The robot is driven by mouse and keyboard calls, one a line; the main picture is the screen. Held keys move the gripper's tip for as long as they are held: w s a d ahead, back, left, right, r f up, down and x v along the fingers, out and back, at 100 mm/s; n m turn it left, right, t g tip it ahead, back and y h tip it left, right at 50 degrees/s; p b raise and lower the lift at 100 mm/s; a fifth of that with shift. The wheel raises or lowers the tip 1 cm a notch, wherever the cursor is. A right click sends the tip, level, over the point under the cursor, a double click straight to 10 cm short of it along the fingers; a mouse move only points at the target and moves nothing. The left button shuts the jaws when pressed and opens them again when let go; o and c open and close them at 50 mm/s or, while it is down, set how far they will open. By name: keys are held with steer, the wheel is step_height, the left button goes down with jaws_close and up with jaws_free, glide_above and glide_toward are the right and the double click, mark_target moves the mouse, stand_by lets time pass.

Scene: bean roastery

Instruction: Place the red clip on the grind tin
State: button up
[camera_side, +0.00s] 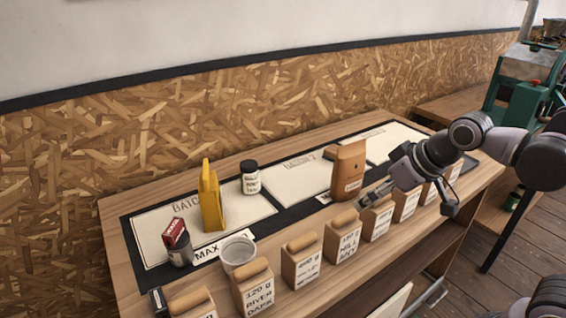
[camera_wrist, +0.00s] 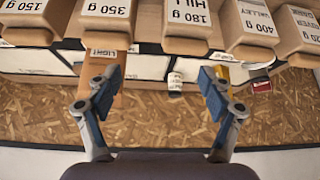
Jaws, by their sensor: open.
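A red block-like piece (camera_side: 175,233) with a pale marking, which looks like the red clip, sits on top of a small dark grey tin (camera_side: 181,257) at the left end of the mat. Whether this tin is the grind tin I cannot tell. An open metal cup (camera_side: 238,254) stands to its right. The red piece is small in the wrist view (camera_wrist: 262,86), right of my fingers. My gripper (camera_side: 405,200) is open and empty, above the right part of the bench beside the brown bag, far from the red piece. It spreads wide in the wrist view (camera_wrist: 157,88).
A yellow upright object (camera_side: 211,200), a white-labelled jar (camera_side: 250,180) and a brown bag (camera_side: 348,170) stand on the mat. A row of labelled bags (camera_side: 342,235) lines the front edge. Pale panels (camera_side: 295,182) between jar and brown bag are clear.

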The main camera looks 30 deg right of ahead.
steer(key=shift+m+t, duration=0.3)
steer(key=shift+m, duration=0.2)
steer(key=s+d+f, duration=0.2)
steer(key=s+f, duration=0.1)
steer(key=shift+s+d+f, duration=0.2)
steer(key=shift+s+f, duration=0.1)
